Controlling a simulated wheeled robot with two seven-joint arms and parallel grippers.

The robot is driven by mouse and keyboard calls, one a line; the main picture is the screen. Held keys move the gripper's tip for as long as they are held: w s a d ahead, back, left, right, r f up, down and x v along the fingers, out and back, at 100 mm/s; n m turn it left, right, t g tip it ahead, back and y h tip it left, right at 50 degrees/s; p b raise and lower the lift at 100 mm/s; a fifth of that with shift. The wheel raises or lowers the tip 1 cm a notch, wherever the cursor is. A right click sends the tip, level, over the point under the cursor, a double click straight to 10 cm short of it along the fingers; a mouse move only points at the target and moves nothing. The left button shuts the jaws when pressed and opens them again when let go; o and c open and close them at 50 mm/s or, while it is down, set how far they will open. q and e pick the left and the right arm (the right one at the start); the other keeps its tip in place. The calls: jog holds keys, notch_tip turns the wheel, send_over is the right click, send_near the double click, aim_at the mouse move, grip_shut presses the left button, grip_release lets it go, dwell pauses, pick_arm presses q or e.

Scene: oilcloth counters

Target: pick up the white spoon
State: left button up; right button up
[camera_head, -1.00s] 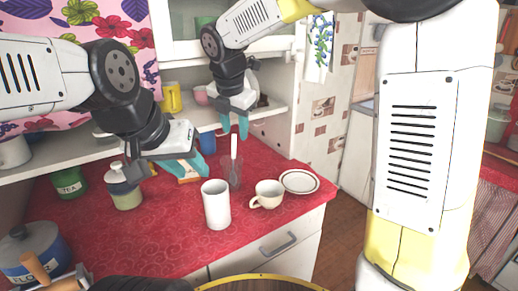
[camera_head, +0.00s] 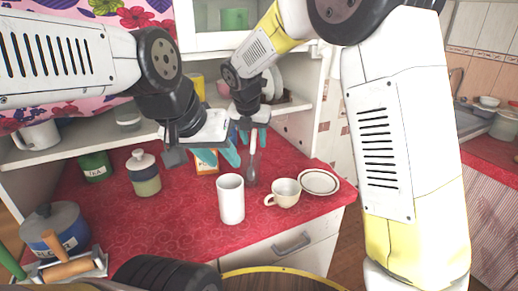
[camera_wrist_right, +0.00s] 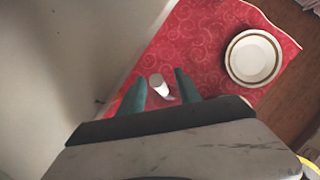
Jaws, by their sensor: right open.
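The white spoon (camera_head: 253,143) stands upright, handle up, in what looks like a clear glass (camera_head: 251,174) on the red counter. My right gripper (camera_head: 253,137) is open, its teal fingers on either side of the upper handle. In the right wrist view the white handle end (camera_wrist_right: 157,83) shows between the two spread fingers (camera_wrist_right: 160,90). I cannot tell whether they touch it.
A white cylinder-shaped cup (camera_head: 231,200) stands in front of the glass. A cream mug (camera_head: 284,193) and a plate (camera_head: 318,182) are to the right. The orange box (camera_head: 206,164), a lidded jar (camera_head: 144,174) and a green tea tin (camera_head: 95,166) stand left.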

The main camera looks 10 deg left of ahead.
grip_shut()
jog(key=shift+r, duration=0.2)
dwell(0.3)
jog(key=shift+r, duration=1.15)
jog(key=shift+s, duration=0.1)
